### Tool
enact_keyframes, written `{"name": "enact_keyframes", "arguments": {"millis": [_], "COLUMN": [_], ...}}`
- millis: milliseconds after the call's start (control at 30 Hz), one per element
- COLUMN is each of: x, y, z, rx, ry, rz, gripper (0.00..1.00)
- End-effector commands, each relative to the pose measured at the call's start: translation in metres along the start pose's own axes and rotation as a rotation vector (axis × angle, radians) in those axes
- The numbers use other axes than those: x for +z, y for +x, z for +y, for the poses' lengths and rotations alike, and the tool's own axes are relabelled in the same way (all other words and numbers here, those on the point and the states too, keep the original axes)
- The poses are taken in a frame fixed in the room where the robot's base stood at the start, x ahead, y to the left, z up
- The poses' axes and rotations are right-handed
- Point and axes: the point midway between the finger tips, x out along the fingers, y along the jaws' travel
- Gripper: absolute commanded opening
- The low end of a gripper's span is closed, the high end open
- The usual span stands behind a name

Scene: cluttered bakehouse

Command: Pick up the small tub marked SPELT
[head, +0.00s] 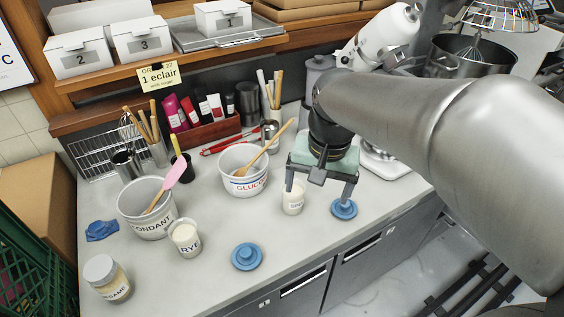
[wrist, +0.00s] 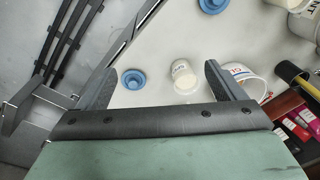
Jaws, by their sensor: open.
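A small white tub (head: 292,203) stands upright on the counter, its lettering too small to read surely; it looks open, with pale contents. In the wrist view the tub (wrist: 184,80) lies between the lines of my fingers, nearer the right one. My gripper (head: 318,195) is open and empty, pointing down above the counter; in the wrist view the gripper (wrist: 160,75) shows both fingers spread. In the head view the left finger is just above the tub and the right one is by a blue lid (head: 344,209).
A similar tub marked RYE (head: 185,238) stands left, near another blue lid (head: 247,257). Larger FONDANT (head: 146,215) and GLUCOSE (head: 241,175) tubs hold utensils. A SESAME jar (head: 107,280) is front left. A stand mixer (head: 384,163) is right. Counter between RYE and the small tub is clear.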

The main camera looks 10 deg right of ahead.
Motion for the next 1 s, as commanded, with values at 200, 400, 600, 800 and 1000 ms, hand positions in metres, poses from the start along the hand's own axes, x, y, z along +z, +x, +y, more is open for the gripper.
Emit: {"name": "enact_keyframes", "arguments": {"millis": [200,400,600,800,1000], "x": [-0.073,-0.136,-0.153,-0.150,-0.148], "y": [0.038,0.068,0.078,0.114,0.157], "z": [-0.032,-0.064,-0.074,-0.071,-0.067], "rx": [0.024,0.073,0.092,0.094,0.094], "ry": [0.322,0.640,0.749,0.751,0.751], "rz": [-0.034,-0.034,-0.028,-0.031,-0.030], "gripper": [0.89,0.89,0.89,0.89,0.89]}}
